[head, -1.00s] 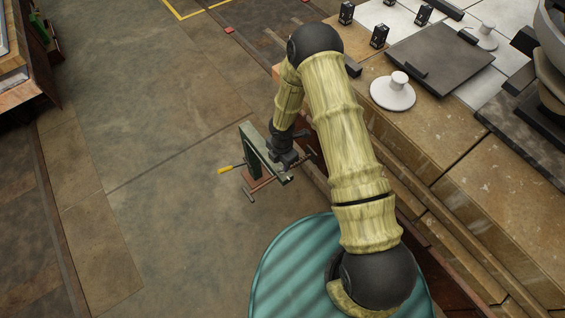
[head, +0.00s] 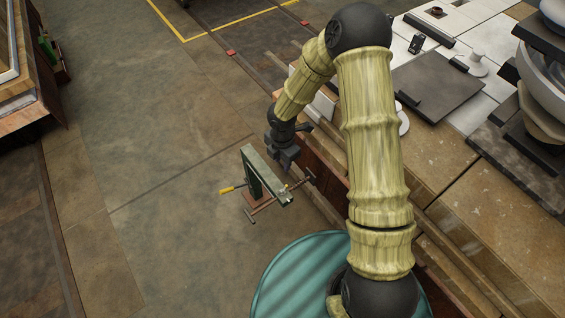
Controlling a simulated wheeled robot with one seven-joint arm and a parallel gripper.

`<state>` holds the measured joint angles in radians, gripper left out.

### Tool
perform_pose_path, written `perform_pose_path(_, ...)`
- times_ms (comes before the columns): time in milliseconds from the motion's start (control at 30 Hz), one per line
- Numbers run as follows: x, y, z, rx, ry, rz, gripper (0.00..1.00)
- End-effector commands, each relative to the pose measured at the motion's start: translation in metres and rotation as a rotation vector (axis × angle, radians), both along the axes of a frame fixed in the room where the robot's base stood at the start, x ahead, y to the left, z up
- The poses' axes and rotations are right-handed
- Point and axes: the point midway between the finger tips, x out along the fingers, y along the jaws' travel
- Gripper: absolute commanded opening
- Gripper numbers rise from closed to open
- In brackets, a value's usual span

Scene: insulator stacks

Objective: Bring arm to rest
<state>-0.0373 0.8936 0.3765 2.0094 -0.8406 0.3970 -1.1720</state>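My one arm rises from the bottom right of the head view, bends at a dark elbow near the top, and hangs down to the left. My gripper (head: 284,157) is at the end, small and dark, pointing down over the floor beside the workbench. Its fingers are too small and dark to tell whether they are open or shut. I see no object clearly held. Just below it is a green stand (head: 262,177) with a yellow-tipped rod and a crossbar; whether they touch cannot be told.
The workbench (head: 437,160) fills the right side. It bears a dark square plate (head: 436,86), a white insulator disc (head: 472,64) and stacked bowls (head: 543,100) at the far right. Part of another white disc shows behind my arm. Open floor (head: 150,170) lies to the left.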

Motion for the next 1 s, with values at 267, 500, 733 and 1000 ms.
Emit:
perform_pose_path(267, 0.000, 0.000, -0.001, 0.000, 0.000, 0.000, 0.32)
perform_pose_path(500, 0.000, -0.001, 0.001, -0.001, -0.001, -0.009, 0.32)
perform_pose_path(733, -0.006, -0.025, 0.036, -0.022, -0.025, -0.251, 0.32)
perform_pose_path(1000, -0.033, -0.074, 0.109, -0.018, -0.090, -0.878, 0.32)
